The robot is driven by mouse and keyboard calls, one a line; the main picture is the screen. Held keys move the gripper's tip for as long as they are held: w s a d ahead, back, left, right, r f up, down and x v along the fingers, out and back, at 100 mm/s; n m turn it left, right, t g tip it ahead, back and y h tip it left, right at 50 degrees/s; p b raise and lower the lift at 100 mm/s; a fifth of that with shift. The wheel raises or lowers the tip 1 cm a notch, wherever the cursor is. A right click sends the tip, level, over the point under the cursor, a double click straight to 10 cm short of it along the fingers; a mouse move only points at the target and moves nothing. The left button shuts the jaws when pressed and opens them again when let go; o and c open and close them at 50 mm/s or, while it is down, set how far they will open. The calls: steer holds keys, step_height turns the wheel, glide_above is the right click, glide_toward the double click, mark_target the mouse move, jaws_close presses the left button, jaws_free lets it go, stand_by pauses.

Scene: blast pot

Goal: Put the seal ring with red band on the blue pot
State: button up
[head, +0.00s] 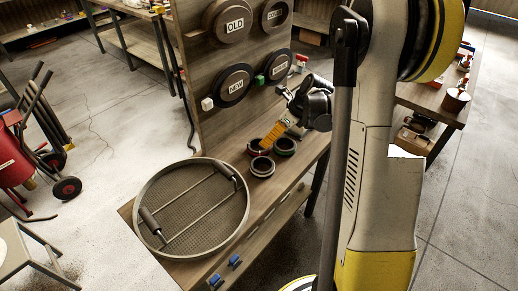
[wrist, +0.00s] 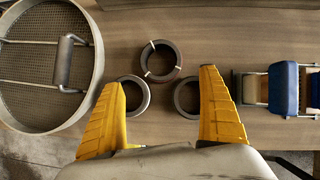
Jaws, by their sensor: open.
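Three small dark rings stand together on the wooden bench (head: 305,165). I cannot tell for sure which carries the red band. My gripper (wrist: 160,82) is open and empty above them, its yellow fingers spread either side. No pot is clearly blue.
A large round sieve (head: 240,225) fills the bench's left end. An upright panel behind holds round labelled discs, including OLD (head: 235,24) and NEW (head: 236,86). A blue block-like part (wrist: 284,88) sits at right in the wrist view.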

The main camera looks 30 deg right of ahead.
mark_target(254, 149)
steer(key=b+x, duration=0.1)
steer(key=x, duration=0.3)
steer(key=shift+w+f+b, duration=0.2)
steer(key=shift+b, duration=0.1)
steer(key=b+x, duration=0.1)
steer(key=x, duration=0.2)
steer(key=b+x, duration=0.2)
steer(key=x, duration=0.1)
steer(key=shift+w+a+r, duration=0.2)
steer(key=shift+w, duration=0.05)
steer(key=shift+r, duration=0.1)
steer(key=c, duration=1.1)
steer(key=shift+r, duration=0.1)
step_height(254, 149, up, 5)
steer(key=p, duration=0.3)
steer(key=shift+f, duration=0.2)
steer(key=s+d+r+p, duration=0.3)
steer(key=s+d+r, duration=0.3)
steer(key=d, duration=0.4)
